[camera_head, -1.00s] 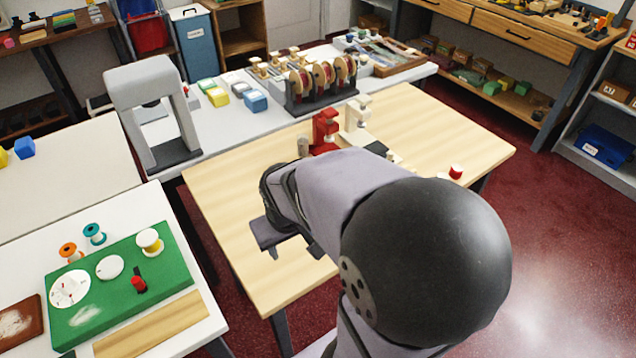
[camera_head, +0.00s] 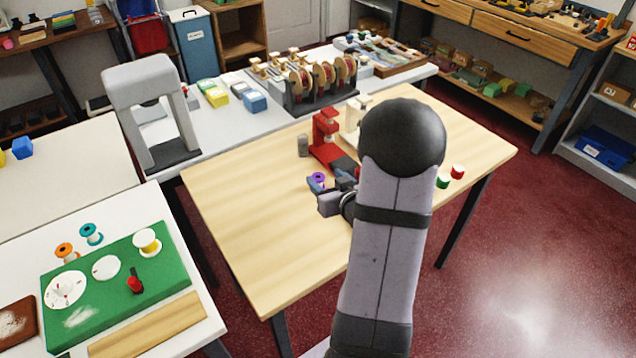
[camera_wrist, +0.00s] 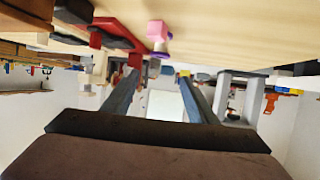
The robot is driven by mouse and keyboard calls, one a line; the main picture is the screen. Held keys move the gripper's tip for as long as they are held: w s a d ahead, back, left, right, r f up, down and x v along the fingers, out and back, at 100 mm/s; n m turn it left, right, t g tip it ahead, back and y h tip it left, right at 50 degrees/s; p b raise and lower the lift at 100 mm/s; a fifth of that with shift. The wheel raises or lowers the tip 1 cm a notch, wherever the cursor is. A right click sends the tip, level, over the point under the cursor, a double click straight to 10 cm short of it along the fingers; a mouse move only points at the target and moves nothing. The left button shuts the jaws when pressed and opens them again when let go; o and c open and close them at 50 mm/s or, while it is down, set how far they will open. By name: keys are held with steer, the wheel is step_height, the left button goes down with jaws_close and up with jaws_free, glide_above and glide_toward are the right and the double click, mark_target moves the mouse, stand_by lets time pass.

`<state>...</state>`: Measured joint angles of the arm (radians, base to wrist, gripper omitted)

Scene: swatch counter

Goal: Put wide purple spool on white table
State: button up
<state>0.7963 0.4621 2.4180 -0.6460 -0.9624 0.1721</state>
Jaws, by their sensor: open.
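The purple spool (camera_head: 317,179) stands on the light wood table (camera_head: 240,220), just left of my gripper. In the wrist view, which looks upside down, a pink and purple piece (camera_wrist: 158,38) shows beyond the fingers, apart from them; it appears to be this spool. My gripper (camera_head: 332,190) is open and low over the wood table, with nothing between its fingers; they also show in the wrist view (camera_wrist: 158,92). A white table (camera_head: 195,255) stands at front left with a green board on it. Another pale table (camera_head: 75,160) stands behind it.
A red stand (camera_head: 325,135) and a small grey cylinder (camera_head: 303,145) stand just behind the purple spool. Green (camera_head: 443,181) and red (camera_head: 457,171) spools sit right of my arm. The wood table's left part is clear.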

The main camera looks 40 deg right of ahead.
mark_target(318, 177)
steer(key=shift+f, duration=1.55)
steer(key=shift+p+x, duration=0.9)
steer(key=shift+x, duration=2.8)
steer(key=shift+d+r, duration=0.1)
steer(key=shift+d, duration=0.1)
steer(key=c, duration=1.2)
steer(key=shift+c, duration=0.2)
steer(key=shift+r, duration=0.2)
steer(key=shift+r, duration=4.85)
